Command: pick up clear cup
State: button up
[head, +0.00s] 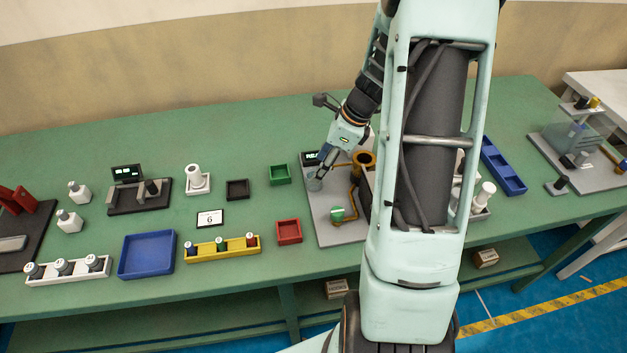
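A small clear cup (314,184) appears as a pale, see-through shape at the left side of the grey machine plate (325,222), near the middle of the head view. My gripper (322,172) reaches down from the upper right, with its fingertips right at the cup's upper edge. The fingers are small and dark here, and I cannot tell whether they are around the cup or just above it. My arm hides the right part of the machine.
A brass-coloured pipe and funnel (363,160) stand just right of the gripper. A green box (279,175), a black box (237,189) and a red box (289,231) lie to the left. The green table (80,150) is clear at the back left.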

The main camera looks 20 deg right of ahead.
jog(key=shift+p+x, duration=0.3)
jog(key=shift+x, duration=2.4)
jog(key=shift+d, duration=0.15)
jog(key=c, duration=1)
